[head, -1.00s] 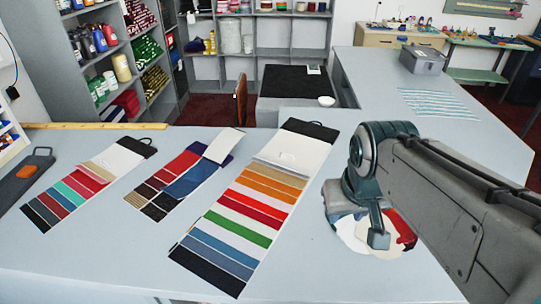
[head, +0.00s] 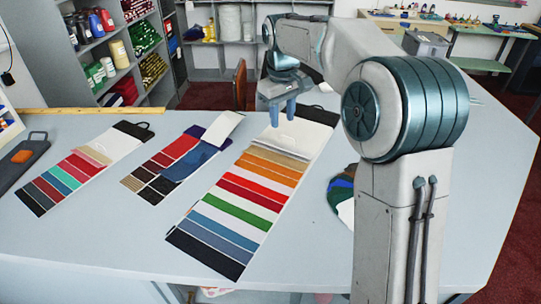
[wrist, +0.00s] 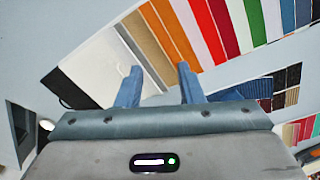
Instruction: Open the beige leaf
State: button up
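The long swatch card (head: 236,211) on the counter carries bands of several colours. Its beige leaf (head: 279,153) is a flat tan strip between the white top section (head: 303,132) and the orange leaf. In the wrist view the beige leaf (wrist: 150,39) runs slantwise, just beyond my fingertips. My gripper (head: 283,111) is above the white section, near the card's black header. Its two blue fingers are apart and empty; they also show in the wrist view (wrist: 158,84), over the white section. I cannot tell their exact height above the card.
Two smaller swatch cards lie to the left: the middle one (head: 163,165) has a raised white flap, the left one (head: 65,175) a pinkish-beige leaf. Round coloured swatches (head: 340,190) are partly hidden behind my arm. The counter's front left (head: 90,235) is clear.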

jog(key=n, duration=0.1)
send_over(270, 160)
notch_tip(270, 160, down, 4)
jog(key=shift+g, duration=0.4)
notch_tip(270, 160, down, 14)
jog(key=shift+d+r, duration=0.1)
jog(key=shift+p, duration=0.3)
grip_shut()
